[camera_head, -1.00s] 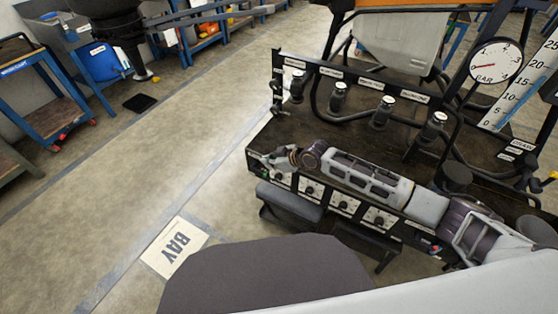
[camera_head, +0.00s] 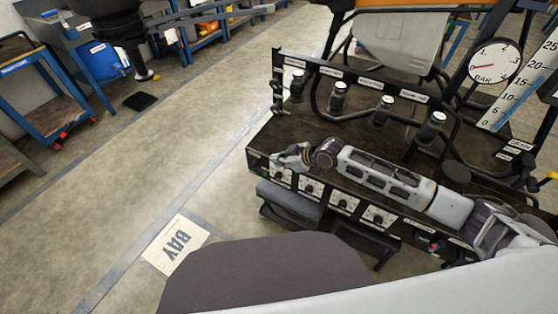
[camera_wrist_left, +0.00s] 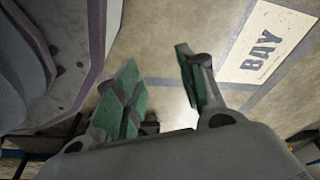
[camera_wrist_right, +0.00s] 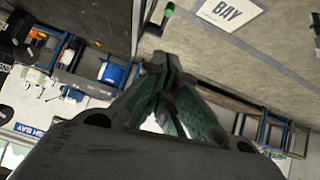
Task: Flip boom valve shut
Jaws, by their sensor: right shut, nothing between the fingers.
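My right gripper (camera_head: 278,158) is shut and empty, at the left end of the black panel (camera_head: 325,195) with its row of dials. Its closed green-padded fingers also show in the right wrist view (camera_wrist_right: 165,75). A small lever with a green tip (camera_wrist_right: 168,10) shows just beyond the fingertips there, apart from them. I cannot tell for sure whether it is the boom valve's handle, and no label on it can be read. My left gripper (camera_wrist_left: 158,85) is open and empty over the floor in the left wrist view; it is not seen in the head view.
Several black-bodied fittings with pale caps (camera_head: 338,95) stand along a labelled rail behind my right arm. A pressure gauge (camera_head: 494,62) and a level scale (camera_head: 525,80) are at the right. Blue carts (camera_head: 45,95) stand at the left. The floor by the BAY sign (camera_head: 176,243) is clear.

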